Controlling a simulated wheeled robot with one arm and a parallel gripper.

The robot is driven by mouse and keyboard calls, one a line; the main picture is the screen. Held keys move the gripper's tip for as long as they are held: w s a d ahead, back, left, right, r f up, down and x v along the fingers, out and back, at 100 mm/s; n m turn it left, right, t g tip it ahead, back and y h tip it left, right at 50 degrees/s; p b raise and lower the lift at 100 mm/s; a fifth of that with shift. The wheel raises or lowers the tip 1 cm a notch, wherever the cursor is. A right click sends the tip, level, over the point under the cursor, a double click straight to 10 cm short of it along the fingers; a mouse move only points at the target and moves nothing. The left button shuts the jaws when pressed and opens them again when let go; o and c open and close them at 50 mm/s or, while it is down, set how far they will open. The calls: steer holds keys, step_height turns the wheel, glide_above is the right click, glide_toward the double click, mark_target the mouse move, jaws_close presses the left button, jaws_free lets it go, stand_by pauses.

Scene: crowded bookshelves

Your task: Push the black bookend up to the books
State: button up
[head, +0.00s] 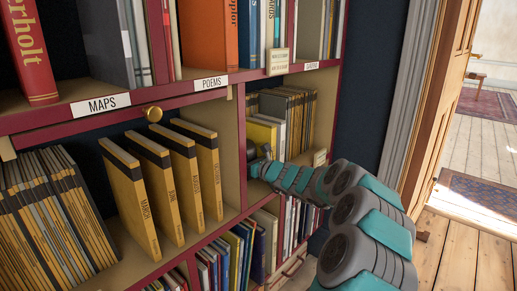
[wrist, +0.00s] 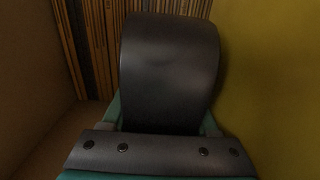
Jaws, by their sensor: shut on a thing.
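My gripper (head: 262,165) reaches into the right-hand compartment of the middle shelf, low and beside a yellow book (head: 262,136). In the wrist view a dark, rounded piece (wrist: 170,70) fills the middle, in front of the gripper's grey screwed plate. I take it to be the black bookend in my shut gripper, but I cannot make out where finger ends and bookend begins. The row of thin tan and dark books (wrist: 95,45) shows behind it, and the yellow book (wrist: 265,80) stands close on the right. The bookend's foot is hidden.
A maroon upright (head: 242,150) divides this compartment from the left one, where several spaced yellow-and-black volumes (head: 132,195) stand. In the wrist view a tan wall (wrist: 35,55) is on the left.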

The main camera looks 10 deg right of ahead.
steer(key=shift+w+d+p, duration=0.35)
steer(key=shift+d+p, duration=0.2)
steer(key=shift+w+d+p, duration=0.6)
steer(key=shift+d+p, duration=0.25)
steer(key=shift+p, duration=0.15)
steer(key=shift+w+d+p, duration=0.2)
steer(key=shift+d+p, duration=0.05)
steer(key=shift+p, duration=0.05)
steer(key=shift+w+d+p, duration=0.5)
steer(key=shift+d+p, duration=0.2)
steer(key=shift+s+a, duration=0.15)
steer(key=shift+a, duration=0.05)
steer(key=o, duration=0.9)
